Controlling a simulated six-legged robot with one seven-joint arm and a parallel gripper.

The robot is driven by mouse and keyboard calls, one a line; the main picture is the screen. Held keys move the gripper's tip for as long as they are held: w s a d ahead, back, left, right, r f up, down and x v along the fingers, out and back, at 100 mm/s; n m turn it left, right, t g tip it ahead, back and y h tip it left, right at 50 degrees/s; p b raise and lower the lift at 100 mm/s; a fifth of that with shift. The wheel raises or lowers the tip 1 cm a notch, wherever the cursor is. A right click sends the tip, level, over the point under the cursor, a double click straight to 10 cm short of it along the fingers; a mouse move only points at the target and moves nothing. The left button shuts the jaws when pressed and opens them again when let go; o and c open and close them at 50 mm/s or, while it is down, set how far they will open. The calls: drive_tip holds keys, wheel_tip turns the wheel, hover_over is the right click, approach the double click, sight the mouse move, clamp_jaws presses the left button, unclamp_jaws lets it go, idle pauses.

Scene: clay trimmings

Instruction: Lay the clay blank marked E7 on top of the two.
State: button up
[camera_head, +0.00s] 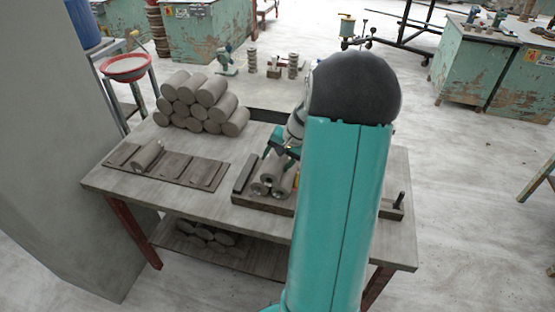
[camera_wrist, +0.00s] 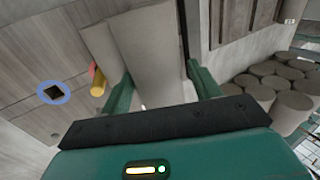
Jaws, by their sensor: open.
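Several grey clay cylinders lie bundled in a wooden cradle (camera_head: 262,200) at the middle of the table. One cylinder (camera_head: 271,176) appears to rest on top of two others, the left one (camera_head: 259,188) and the right one (camera_head: 280,192). No E7 mark is readable. My gripper (camera_head: 278,150) is just above and behind them, partly hidden by my arm. In the wrist view my gripper (camera_wrist: 160,86) is open, its fingers on either side of a pale cylinder (camera_wrist: 152,45). Another cylinder (camera_wrist: 100,40) lies just left of it. Whether the fingers touch it is unclear.
A pile of clay cylinders (camera_head: 200,98) stands at the back left of the table. A yellow peg (camera_wrist: 98,86) stands left of my gripper. More cylinders (camera_head: 207,233) lie on the lower shelf.

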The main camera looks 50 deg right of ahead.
drive_tip(key=shift+s+f, duration=0.3)
drive_tip(key=shift+f, duration=0.2)
drive_tip(key=v, duration=1.4)
drive_tip(key=shift+w+r, duration=0.3)
drive_tip(key=shift+r, duration=0.1)
drive_tip(key=w+a+r+n+h, duration=0.1)
drive_tip(key=a+r+n, duration=0.2)
drive_tip(key=a, duration=0.7)
drive_tip(key=w+a+r+n, duration=0.1)
drive_tip(key=a+r+n, duration=0.1)
drive_tip(key=a, duration=0.8)
drive_tip(key=s+a+n, duration=0.3)
drive_tip(key=s+a, duration=0.1)
drive_tip(key=a, duration=0.5)
drive_tip(key=s+a+n+t+h, duration=0.1)
drive_tip(key=s+a+n, duration=0.3)
drive_tip(key=a, duration=0.5)
drive_tip(key=shift+s+r+n, duration=0.2)
drive_tip(key=shift+s+n, duration=0.1)
drive_tip(key=shift+s, duration=0.55)
